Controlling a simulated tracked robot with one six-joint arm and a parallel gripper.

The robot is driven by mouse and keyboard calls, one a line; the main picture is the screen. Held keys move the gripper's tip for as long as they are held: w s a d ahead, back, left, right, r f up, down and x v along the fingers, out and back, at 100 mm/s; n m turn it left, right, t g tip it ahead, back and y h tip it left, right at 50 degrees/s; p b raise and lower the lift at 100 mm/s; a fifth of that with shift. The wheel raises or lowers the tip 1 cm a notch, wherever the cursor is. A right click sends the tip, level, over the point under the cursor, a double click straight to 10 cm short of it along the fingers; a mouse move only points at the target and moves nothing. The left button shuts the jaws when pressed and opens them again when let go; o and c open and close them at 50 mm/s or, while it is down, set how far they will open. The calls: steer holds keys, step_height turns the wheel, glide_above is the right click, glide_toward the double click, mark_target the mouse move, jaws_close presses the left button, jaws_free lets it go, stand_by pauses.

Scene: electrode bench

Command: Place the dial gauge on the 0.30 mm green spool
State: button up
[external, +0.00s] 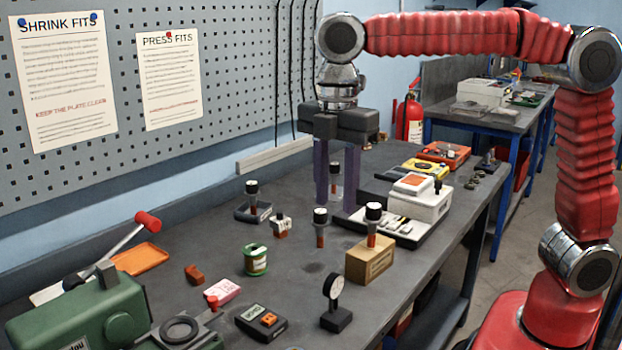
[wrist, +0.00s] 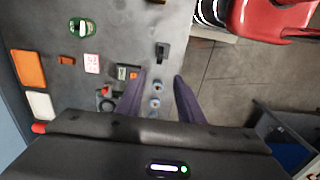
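The dial gauge (external: 336,318) stands upright near the front edge of the bench, a round white dial on a black block base. In the wrist view it is a dark shape (wrist: 162,54) just beyond the fingertips. The green spool (external: 256,262) stands upright to the gauge's upper left, with a pale label too small to read. It also shows in the wrist view (wrist: 82,28), at upper left. My gripper (external: 337,204) has its two purple fingers apart and pointing down, with nothing held. It is above the bench, beyond the gauge and the spool; the wrist view shows the open fingers (wrist: 159,78) too.
A wooden block with a black-capped electrode (external: 370,262) stands right of the spool. A pink packet (external: 222,292), a black meter (external: 262,322) and an orange block (external: 194,274) lie nearby. A green machine (external: 75,320) fills the lower left. Capped electrodes stand near my gripper.

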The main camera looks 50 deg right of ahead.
glide_above(334, 275)
steer(key=shift+f, duration=2.55)
steer(key=shift+f, duration=4.3)
steer(key=shift+f, duration=2.6)
steer(key=shift+c, duration=0.4)
jaws_close()
